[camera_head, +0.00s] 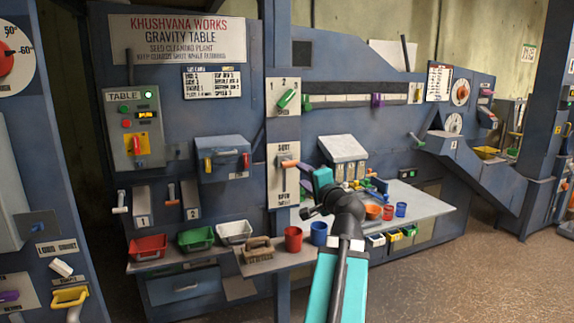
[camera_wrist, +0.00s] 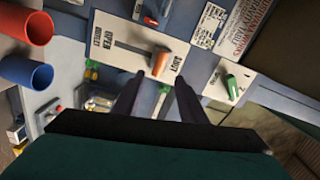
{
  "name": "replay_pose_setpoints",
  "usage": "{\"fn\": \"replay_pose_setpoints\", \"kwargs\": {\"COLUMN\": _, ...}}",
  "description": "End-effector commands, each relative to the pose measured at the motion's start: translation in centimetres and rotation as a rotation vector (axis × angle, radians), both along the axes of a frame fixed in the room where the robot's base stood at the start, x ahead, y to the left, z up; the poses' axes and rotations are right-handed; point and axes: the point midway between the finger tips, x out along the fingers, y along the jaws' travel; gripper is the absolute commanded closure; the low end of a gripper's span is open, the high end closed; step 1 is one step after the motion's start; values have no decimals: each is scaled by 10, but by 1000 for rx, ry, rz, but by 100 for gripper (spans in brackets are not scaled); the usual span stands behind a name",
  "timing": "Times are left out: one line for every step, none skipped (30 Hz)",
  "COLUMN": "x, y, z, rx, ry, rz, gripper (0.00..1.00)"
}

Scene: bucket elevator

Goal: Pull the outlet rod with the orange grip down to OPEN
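The outlet rod's orange grip (camera_head: 289,163) sticks out of a white plate (camera_head: 279,150) near the end marked SHUT, with OPEN lower down. In the wrist view the orange grip (camera_wrist: 160,63) stands near the SHUT end of the slot in the tilted plate (camera_wrist: 110,30). My gripper (camera_wrist: 160,80) is open, its two dark fingers on either side of the grip's line. The grip shows just beyond the fingertips, and I cannot tell whether they touch it. In the head view my gripper (camera_head: 305,168) is just right of the grip, its fingers hard to make out.
A green handle (camera_head: 286,98) on a numbered plate sits above the outlet plate. A red cup (camera_head: 293,239) and a blue cup (camera_head: 318,233) stand on the shelf below. A grey box (camera_head: 343,150) is right of my gripper. Coloured bins (camera_head: 196,239) stand lower left.

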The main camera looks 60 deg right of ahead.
Motion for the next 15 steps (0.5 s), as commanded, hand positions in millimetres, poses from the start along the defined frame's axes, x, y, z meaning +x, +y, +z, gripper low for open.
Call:
{"fn": "replay_pose_setpoints", "kwargs": {"x": 1, "y": -1, "z": 2, "rx": 1, "ry": 0, "rz": 1, "gripper": 62}}
{"fn": "replay_pose_setpoints", "kwargs": {"x": 2, "y": -1, "z": 2, "rx": 1, "ry": 0, "rz": 1, "gripper": 62}}
{"fn": "replay_pose_setpoints", "kwargs": {"x": 2, "y": -1, "z": 2, "rx": 1, "ry": 0, "rz": 2, "gripper": 62}}
{"fn": "replay_pose_setpoints", "kwargs": {"x": 3, "y": -2, "z": 3, "rx": 2, "ry": -1, "rz": 2, "gripper": 62}}
{"fn": "replay_pose_setpoints", "kwargs": {"x": 4, "y": -2, "z": 3, "rx": 1, "ry": -2, "rz": 2, "gripper": 62}}
{"fn": "replay_pose_setpoints", "kwargs": {"x": 4, "y": -3, "z": 4, "rx": 1, "ry": -2, "rz": 2, "gripper": 62}}
{"fn": "replay_pose_setpoints", "kwargs": {"x": 5, "y": -3, "z": 4, "rx": 0, "ry": -1, "rz": 2, "gripper": 62}}
{"fn": "replay_pose_setpoints", "kwargs": {"x": 6, "y": -4, "z": 4, "rx": 0, "ry": -1, "rz": 2, "gripper": 62}}
{"fn": "replay_pose_setpoints", "kwargs": {"x": 7, "y": -5, "z": 4, "rx": 0, "ry": -1, "rz": 2, "gripper": 62}}
{"fn": "replay_pose_setpoints", "kwargs": {"x": 7, "y": -5, "z": 4, "rx": 1, "ry": -2, "rz": 2, "gripper": 62}}
{"fn": "replay_pose_setpoints", "kwargs": {"x": 8, "y": -6, "z": 4, "rx": 1, "ry": -2, "rz": 2, "gripper": 62}}
{"fn": "replay_pose_setpoints", "kwargs": {"x": 9, "y": -6, "z": 4, "rx": 1, "ry": -2, "rz": 2, "gripper": 62}}
{"fn": "replay_pose_setpoints", "kwargs": {"x": 10, "y": -7, "z": 4, "rx": 1, "ry": -1, "rz": 3, "gripper": 62}}
{"fn": "replay_pose_setpoints", "kwargs": {"x": 10, "y": -7, "z": 4, "rx": 0, "ry": -2, "rz": 3, "gripper": 62}}
{"fn": "replay_pose_setpoints", "kwargs": {"x": 11, "y": -8, "z": 4, "rx": 1, "ry": -2, "rz": 3, "gripper": 62}}
